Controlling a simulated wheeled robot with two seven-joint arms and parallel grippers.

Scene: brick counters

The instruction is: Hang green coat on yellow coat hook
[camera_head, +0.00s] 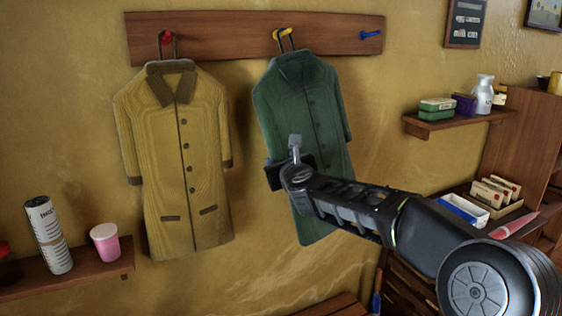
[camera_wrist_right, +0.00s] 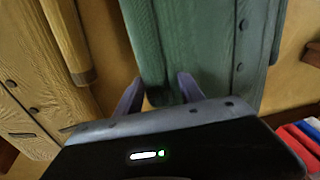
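The green coat (camera_head: 300,105) hangs against the wall with its dark loop at the yellow hook (camera_head: 283,34); it tilts a little, its hem to the right. Its lower front is partly hidden behind my right arm. My right gripper (camera_head: 284,160) is at the coat's left edge, about mid-height. In the right wrist view, the two fingers (camera_wrist_right: 158,92) stand apart in front of the green coat (camera_wrist_right: 205,45), with no cloth clearly pinched between them. My left gripper is not in view.
The yellow coat (camera_head: 185,150) hangs from the red hook (camera_head: 166,38) on the left. The blue hook (camera_head: 371,35) is bare. The wooden rack board (camera_head: 220,35) carries the hooks. A shelf with a pink cup (camera_head: 105,243) is lower left; a shelf with boxes (camera_head: 437,108) is right.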

